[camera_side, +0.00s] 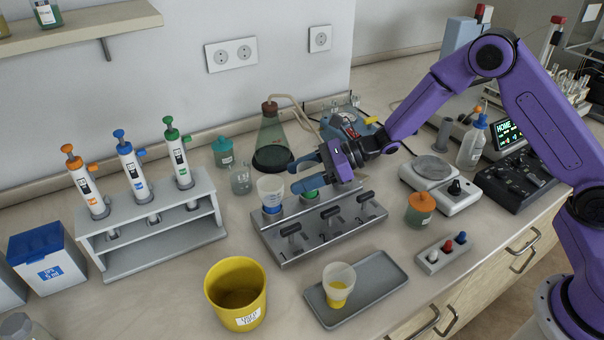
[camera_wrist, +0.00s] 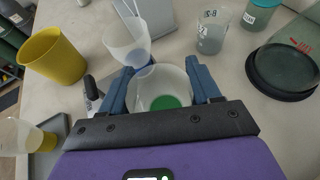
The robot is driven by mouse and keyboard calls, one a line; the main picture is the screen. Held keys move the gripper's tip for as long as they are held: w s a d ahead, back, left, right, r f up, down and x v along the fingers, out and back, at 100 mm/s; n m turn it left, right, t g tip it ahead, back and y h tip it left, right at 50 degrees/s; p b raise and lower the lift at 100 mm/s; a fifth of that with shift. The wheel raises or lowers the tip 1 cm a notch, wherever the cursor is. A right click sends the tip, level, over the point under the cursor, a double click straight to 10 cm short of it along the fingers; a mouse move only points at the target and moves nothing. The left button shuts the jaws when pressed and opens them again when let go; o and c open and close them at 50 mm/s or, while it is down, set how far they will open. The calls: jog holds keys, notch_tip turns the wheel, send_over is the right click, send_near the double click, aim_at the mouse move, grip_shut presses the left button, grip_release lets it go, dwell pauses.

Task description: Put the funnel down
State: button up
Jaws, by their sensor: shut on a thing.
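The green-based translucent funnel (camera_wrist: 160,98) is between the blue fingers of my gripper (camera_wrist: 160,76) in the wrist view. In the side view my gripper (camera_side: 312,174) is over the back of the grey metal manifold (camera_side: 292,252), shut on this funnel. Only a green part of the funnel (camera_side: 309,195) shows below the fingers there. I cannot tell whether it touches the manifold. A blue-based funnel (camera_side: 271,193) stands upright on the manifold just to the left. A yellow-based funnel (camera_side: 338,287) stands on the grey tray (camera_side: 380,294) in front.
A yellow bin (camera_side: 235,293) stands front left of the manifold. A beaker (camera_side: 241,180) and a dark-based flask (camera_side: 272,145) stand behind it. An orange-lidded jar (camera_side: 420,210) and a balance (camera_side: 440,185) are to the right. A pipette rack (camera_side: 150,235) is at left.

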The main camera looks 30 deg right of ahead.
jog(key=o, duration=1.1)
jog(key=shift+c, duration=0.2)
